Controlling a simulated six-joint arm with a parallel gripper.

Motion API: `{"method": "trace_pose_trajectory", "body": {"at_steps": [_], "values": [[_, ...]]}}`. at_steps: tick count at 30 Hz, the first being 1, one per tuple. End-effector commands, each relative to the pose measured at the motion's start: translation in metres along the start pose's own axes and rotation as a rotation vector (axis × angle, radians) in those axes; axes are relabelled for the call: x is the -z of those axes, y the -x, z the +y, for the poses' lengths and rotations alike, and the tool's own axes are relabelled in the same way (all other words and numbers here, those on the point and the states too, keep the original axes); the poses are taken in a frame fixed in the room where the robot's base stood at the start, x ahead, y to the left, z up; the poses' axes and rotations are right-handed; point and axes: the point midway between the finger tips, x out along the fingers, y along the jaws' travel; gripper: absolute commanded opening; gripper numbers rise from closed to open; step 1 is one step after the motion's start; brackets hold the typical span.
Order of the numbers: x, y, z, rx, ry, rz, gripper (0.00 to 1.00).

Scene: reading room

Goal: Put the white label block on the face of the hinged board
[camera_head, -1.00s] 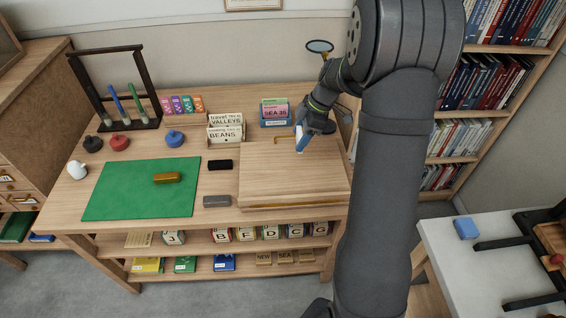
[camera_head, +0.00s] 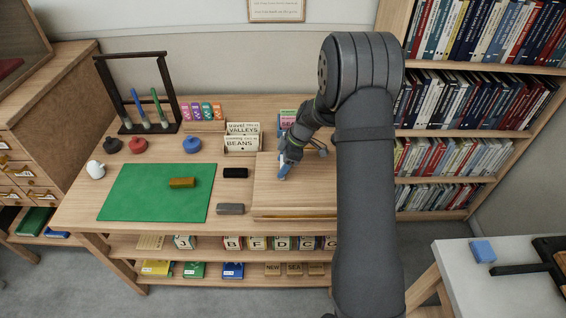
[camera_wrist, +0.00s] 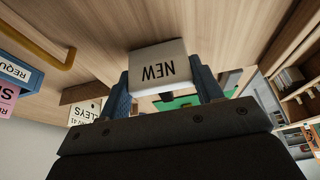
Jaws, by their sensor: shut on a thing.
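My gripper (camera_head: 284,168) is over the hinged board (camera_head: 297,208), a flat wooden panel lying at the right end of the table. In the wrist view the blue fingers of my gripper (camera_wrist: 165,88) are shut on the white label block (camera_wrist: 158,68), which reads NEW and appears upside down there. In the head view the block is largely hidden by the fingers. The wooden face fills the top of the wrist view, close to the block; I cannot tell if they touch. A brass handle (camera_wrist: 40,40) shows at the left of the wrist view.
A green mat (camera_head: 155,193) with a brass bar (camera_head: 182,182) lies to the left. A black block (camera_head: 235,173) and a grey block (camera_head: 230,209) lie beside the board. Card boxes (camera_head: 242,137) stand behind. A white side table (camera_head: 455,262) is at the lower right.

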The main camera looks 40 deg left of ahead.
Motion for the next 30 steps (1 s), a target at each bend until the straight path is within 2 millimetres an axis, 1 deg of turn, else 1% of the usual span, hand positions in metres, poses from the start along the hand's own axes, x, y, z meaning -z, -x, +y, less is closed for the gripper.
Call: {"method": "trace_pose_trajectory", "body": {"at_steps": [5,9,10,13,23,26,29,30], "values": [[0.000,0.001,0.000,-0.002,0.001,0.000,0.37],[-0.001,-0.002,0.000,-0.001,0.000,0.000,0.37],[-0.001,-0.002,0.000,-0.002,0.001,0.000,0.61],[-0.001,-0.002,0.000,-0.002,0.001,0.000,0.81],[0.000,0.001,0.001,-0.002,0.001,0.000,0.81],[0.000,0.010,0.001,-0.005,0.001,0.000,0.81],[0.000,0.028,0.001,-0.006,0.000,0.000,0.81],[0.000,0.037,0.001,-0.007,0.000,0.000,0.81]]}}
